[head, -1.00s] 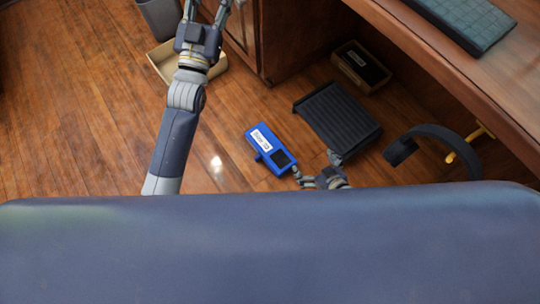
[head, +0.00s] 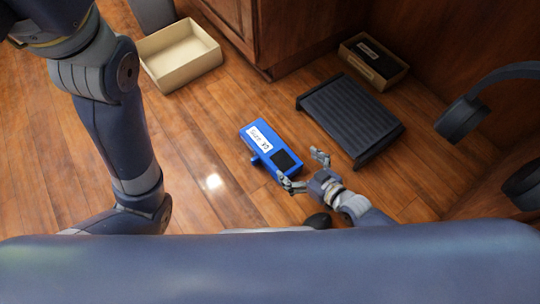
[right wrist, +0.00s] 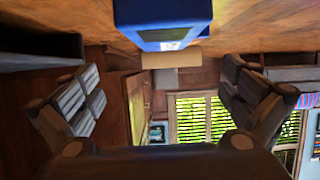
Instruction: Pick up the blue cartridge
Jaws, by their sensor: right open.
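The blue cartridge (head: 256,133) lies on the wood floor in the middle of the head view, with a white label and a dark square area on its top. My right gripper (head: 302,168) is low by the cartridge's near right end, with its fingers spread and nothing between them. One finger looks close to that end; I cannot tell whether it touches. In the right wrist view the cartridge (right wrist: 165,14) is at the top middle, beyond the open fingers (right wrist: 160,95). My left arm shows at the left of the head view, but its gripper is out of the picture.
A black ribbed footrest (head: 350,120) stands just right of the cartridge. An open cardboard box (head: 181,68) and a smaller box with a dark item (head: 373,60) are farther back. Dark headphones (head: 462,119) are at the right. The floor left of the cartridge is clear.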

